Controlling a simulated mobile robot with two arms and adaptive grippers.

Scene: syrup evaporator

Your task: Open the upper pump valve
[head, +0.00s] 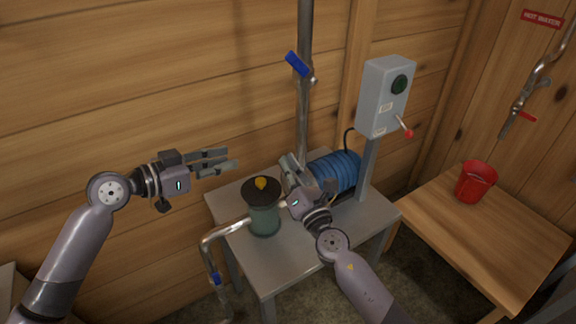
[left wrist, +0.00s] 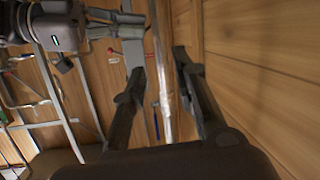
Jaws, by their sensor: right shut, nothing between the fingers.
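The upper pump valve has a blue handle (head: 297,64) high on the vertical metal pipe (head: 303,110). The handle lies slanted across the pipe, its upper end to the left. In the left wrist view a blue strip (left wrist: 156,122) shows beside the pipe (left wrist: 163,80), beyond the fingers. My left gripper (head: 236,160) is open and empty, left of the pipe and lower than the handle. Its two fingers stand apart in the left wrist view (left wrist: 165,55). My right gripper (head: 286,165) is shut and empty, low near the pipe, above the table. Neither gripper touches the handle.
The pump (head: 264,215) with a dark top and the blue motor (head: 337,172) stand on a metal table (head: 280,268). A grey switch box (head: 378,100) with a red-tipped lever is right of the pipe. A lower blue valve handle (head: 215,279) is at front left. A red bucket (head: 474,184) is on the wooden table.

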